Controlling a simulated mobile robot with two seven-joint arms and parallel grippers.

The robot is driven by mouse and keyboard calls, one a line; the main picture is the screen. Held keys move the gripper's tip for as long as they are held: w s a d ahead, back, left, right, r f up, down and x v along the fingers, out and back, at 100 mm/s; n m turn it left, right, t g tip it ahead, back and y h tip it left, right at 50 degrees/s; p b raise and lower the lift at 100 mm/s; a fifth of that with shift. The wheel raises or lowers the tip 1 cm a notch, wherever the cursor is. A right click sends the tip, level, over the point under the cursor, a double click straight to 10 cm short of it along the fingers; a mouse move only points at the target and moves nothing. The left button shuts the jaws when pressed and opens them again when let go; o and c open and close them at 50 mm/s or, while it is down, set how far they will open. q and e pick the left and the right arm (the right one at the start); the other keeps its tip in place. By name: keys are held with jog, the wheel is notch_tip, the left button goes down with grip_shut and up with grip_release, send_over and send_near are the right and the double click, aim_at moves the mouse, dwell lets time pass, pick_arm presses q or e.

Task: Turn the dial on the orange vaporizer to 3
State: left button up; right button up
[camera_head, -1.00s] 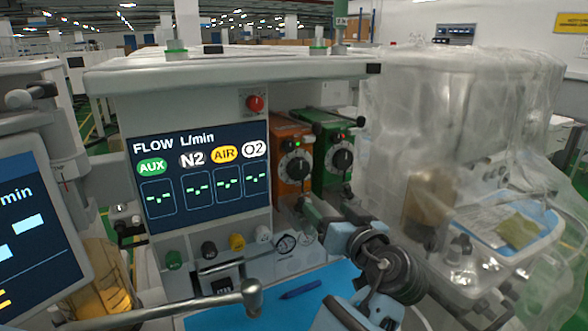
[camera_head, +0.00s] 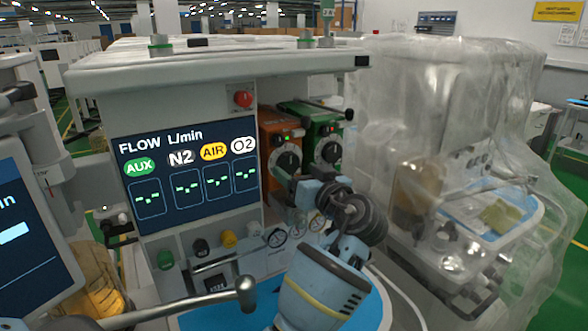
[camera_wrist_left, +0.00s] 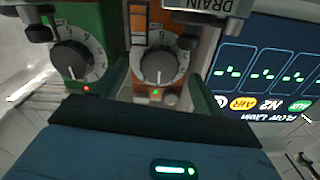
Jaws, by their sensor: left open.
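The orange vaporizer (camera_head: 271,123) stands beside the flow screen, with a black dial (camera_head: 288,162) on its front. In the left wrist view the picture is upside down, and this dial (camera_wrist_left: 158,66) shows near the upper middle with small numbers around it; I cannot read its setting. My left gripper (camera_head: 284,180) is just in front of the orange vaporizer's lower part, below and near the dial. In the wrist view my left gripper (camera_wrist_left: 162,88) is open, its fingers on either side of the dial, with no clear contact. My right gripper is not in view.
The green vaporizer (camera_head: 322,125) with its own dial (camera_head: 330,152) is close on the right. The flow screen (camera_head: 188,165) is on the left, with several knobs below. A metal lever (camera_head: 246,293) sticks out low in front. A plastic-covered cart (camera_head: 440,120) stands at right.

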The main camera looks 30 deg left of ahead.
pick_arm(q)
jog(key=shift+w+a, duration=0.35)
jog(key=shift+a, duration=0.3)
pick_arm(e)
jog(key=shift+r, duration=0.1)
pick_arm(q)
jog(key=c, duration=1)
jog(key=shift+o, duration=0.2)
jog(key=shift+f+n+b, duration=0.2)
jog(key=shift+n+b, duration=0.1)
jog(key=shift+b, duration=0.05)
jog(key=n+b, duration=0.3)
jog(key=shift+w+f, duration=0.1)
jog(key=shift+f, duration=0.05)
jog(key=shift+n+b, duration=1.1)
jog(key=shift+n, duration=0.1)
jog(key=shift+r+n, duration=0.3)
jog(key=shift+n, duration=0.1)
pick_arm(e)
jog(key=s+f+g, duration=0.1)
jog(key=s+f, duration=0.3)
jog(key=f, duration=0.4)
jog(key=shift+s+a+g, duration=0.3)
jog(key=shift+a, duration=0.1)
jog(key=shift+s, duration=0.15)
